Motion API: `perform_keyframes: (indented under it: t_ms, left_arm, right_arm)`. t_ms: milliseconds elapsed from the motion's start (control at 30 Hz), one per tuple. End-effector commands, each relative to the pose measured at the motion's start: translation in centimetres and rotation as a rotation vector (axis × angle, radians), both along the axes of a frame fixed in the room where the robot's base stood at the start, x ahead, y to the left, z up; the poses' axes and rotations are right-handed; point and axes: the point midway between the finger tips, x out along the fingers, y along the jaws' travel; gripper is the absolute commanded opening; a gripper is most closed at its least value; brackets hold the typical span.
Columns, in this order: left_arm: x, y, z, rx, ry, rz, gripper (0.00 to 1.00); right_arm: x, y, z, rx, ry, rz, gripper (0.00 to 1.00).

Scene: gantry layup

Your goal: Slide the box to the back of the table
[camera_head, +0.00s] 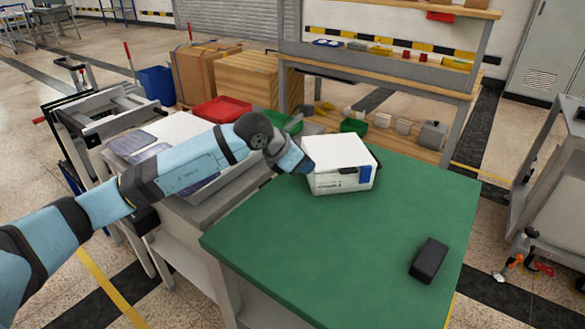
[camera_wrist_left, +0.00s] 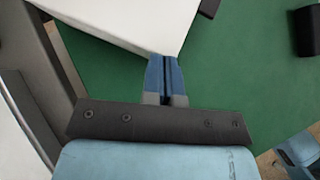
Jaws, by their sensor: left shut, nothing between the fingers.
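A white box (camera_head: 338,160) with a blue patch on its front right corner stands on the green table (camera_head: 330,245), near the far left edge. My left gripper (camera_head: 305,167) is at the box's left front side, its fingertips touching or nearly touching it. In the left wrist view the shut fingers (camera_wrist_left: 165,75) point at the edge of the white box (camera_wrist_left: 130,20), with nothing between them. Part of the box's left side is hidden behind the gripper.
A black block (camera_head: 429,260) lies near the table's right front. The middle of the table is clear. A shelf unit (camera_head: 400,150) with bins stands behind the table.

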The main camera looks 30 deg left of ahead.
Motion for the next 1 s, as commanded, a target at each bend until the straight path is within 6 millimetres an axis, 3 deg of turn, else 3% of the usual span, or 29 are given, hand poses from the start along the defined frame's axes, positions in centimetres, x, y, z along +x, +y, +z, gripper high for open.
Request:
perform_keyframes:
  t_ms: [100,300,767,1000]
  left_arm:
    - [2.7,-2.1,0.0,-0.003,-0.001,-0.002,0.0]
    - [5.5,-4.2,0.0,-0.001,0.001,-0.001,0.0]
    - [5.9,-4.5,0.0,0.001,0.001,0.0,0.0]
    - [6.0,-3.1,-0.1,0.002,0.001,-0.001,0.0]
  right_arm:
    - [0.0,0.3,0.2,0.013,-0.013,0.003,0.0]
    - [0.4,0.7,0.9,0.026,-0.036,0.007,0.0]
    - [0.5,0.4,1.0,0.022,-0.043,0.006,0.0]
    - [0.6,0.4,1.1,0.026,-0.052,0.006,0.0]
